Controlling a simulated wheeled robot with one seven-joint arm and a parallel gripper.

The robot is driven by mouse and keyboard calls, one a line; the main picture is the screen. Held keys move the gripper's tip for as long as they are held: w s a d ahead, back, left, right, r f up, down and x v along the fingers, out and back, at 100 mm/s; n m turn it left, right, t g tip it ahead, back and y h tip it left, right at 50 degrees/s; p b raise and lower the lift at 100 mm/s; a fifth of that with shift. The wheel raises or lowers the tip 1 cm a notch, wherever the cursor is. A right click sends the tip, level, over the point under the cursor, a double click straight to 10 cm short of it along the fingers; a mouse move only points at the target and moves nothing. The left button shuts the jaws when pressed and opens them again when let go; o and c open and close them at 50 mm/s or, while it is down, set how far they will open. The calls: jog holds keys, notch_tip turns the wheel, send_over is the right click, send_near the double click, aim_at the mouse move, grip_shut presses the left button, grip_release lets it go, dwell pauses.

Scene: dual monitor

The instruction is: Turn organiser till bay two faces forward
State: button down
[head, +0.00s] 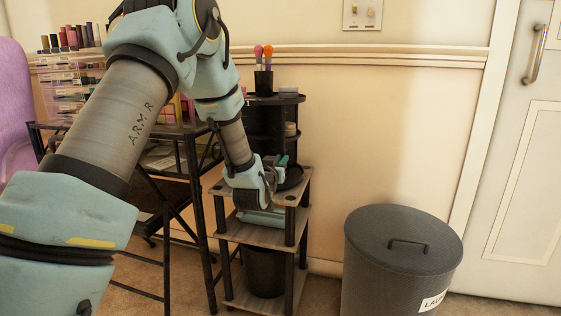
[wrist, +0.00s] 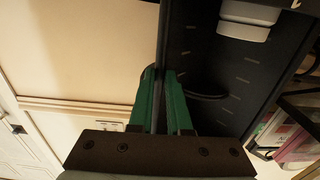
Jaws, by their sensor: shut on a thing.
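The organiser (head: 264,118) is a black tiered stand on top of the small wooden shelf unit, partly hidden by my arm in the head view. My gripper (head: 281,161) is low at its front, with green fingertips. In the wrist view, my gripper (wrist: 160,75) has its green fingers on both sides of a thin dark upright edge of the organiser (wrist: 215,75), shut on it. A dark curved handle or rim and faint light marks show on the black panel. I cannot tell which bay faces forward.
A cup with brushes (head: 264,80) stands on the organiser's top. The shelf unit (head: 232,232) has a dark bin (head: 264,272) below. A black desk frame (head: 195,190) stands close on the left, and a lidded laundry bin (head: 400,255) on the right.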

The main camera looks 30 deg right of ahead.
jog(key=shift+a, duration=0.2)
dwell(0.5)
jog(key=w+a+m+g+h+p, duration=0.3)
jog(key=w+a+m+g+h, duration=0.2)
jog(key=w+a+g, duration=0.3)
jog(key=shift+w+a+r+m+p, duration=0.15)
jog(key=shift+w+a+m+p, duration=0.5)
jog(key=shift+a, duration=1.1)
jog(key=shift+w, duration=0.25)
dwell(0.3)
jog(key=c, duration=0.9)
grip_release()
jog(key=shift+a, duration=0.1)
